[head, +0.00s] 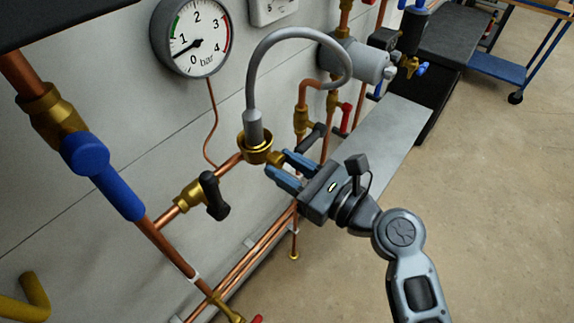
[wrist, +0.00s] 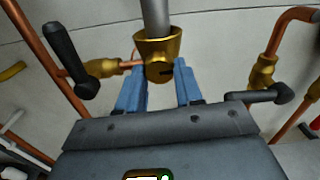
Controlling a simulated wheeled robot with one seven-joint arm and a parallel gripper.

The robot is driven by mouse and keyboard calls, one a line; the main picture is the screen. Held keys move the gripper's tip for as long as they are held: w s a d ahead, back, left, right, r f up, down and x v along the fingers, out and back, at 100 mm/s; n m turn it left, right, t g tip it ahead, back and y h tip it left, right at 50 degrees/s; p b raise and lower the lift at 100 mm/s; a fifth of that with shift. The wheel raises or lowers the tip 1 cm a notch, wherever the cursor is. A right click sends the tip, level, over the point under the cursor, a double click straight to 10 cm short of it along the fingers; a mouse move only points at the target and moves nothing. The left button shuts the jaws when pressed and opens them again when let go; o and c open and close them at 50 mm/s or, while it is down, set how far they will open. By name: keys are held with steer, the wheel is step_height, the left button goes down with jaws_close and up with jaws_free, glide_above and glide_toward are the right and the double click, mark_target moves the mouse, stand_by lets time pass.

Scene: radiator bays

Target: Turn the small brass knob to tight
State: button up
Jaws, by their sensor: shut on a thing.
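The small brass knob (head: 275,158) sticks out from the side of a brass cup-shaped fitting (head: 254,155) into which a grey hose runs from above. In the wrist view the knob (wrist: 159,71) faces me, with a dark slot mark on its face. My gripper (head: 279,163) has its blue fingers on either side of the knob and is shut on it. The fingers (wrist: 160,68) also flank it in the wrist view. The fingers partly hide the knob in the head view.
A black-handled valve (head: 213,195) sits left of the fitting, and another black lever (head: 312,137) sits close behind my gripper. The pressure gauge (head: 193,38) hangs above left. A blue-handled valve (head: 98,172) is on the left pipe. The floor (head: 490,190) at the right is clear.

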steer(key=shift+f+m, duration=0.15)
steer(key=shift+m, duration=0.35)
steer(key=o, duration=1)
steer(key=shift+s+d, duration=0.1)
steer(key=shift+b+v, duration=0.7)
steer(key=shift+v, duration=3.1)
